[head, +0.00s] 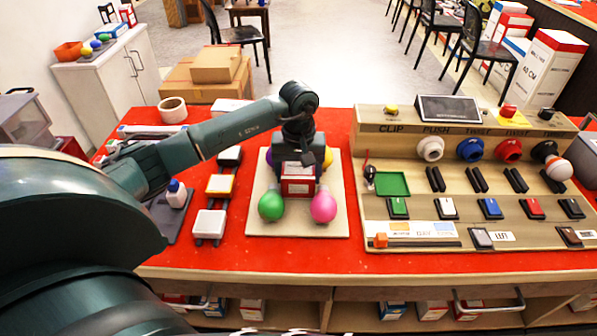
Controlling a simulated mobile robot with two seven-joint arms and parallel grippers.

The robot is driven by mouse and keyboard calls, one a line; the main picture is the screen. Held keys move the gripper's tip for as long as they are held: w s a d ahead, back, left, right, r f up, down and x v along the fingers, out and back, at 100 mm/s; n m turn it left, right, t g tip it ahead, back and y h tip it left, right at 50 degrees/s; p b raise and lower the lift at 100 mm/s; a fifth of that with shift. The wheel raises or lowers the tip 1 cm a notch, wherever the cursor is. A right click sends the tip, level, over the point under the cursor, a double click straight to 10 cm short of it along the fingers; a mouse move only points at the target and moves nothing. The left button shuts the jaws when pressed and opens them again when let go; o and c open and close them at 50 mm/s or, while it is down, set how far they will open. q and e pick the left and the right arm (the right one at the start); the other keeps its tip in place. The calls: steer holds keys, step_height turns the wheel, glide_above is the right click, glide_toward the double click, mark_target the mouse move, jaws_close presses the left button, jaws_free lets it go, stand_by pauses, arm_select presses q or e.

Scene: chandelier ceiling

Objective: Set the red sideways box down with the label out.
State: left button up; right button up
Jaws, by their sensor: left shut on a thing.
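The red box (298,188) is in the middle of the head view, with a pale band on the side facing me. My left gripper (298,162) reaches down from above and is shut on it. The gripper hides the top and back of the box. The box is over the beige board (297,228), among colored balls; I cannot tell if it touches the board. A green ball (271,205) and a pink ball (323,208) are in front of it. Purple and yellow balls (328,157) show partly behind. My right gripper is not in view.
A panel (405,235) with knobs, switches and a green tray (392,184) stands on the right. Red tabletop (230,256) is bare in front of the board.

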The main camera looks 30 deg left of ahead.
arm_select(q)
steer(key=o, duration=1)
steer(key=shift+f, duration=0.1)
steer(key=shift+o, duration=0.2)
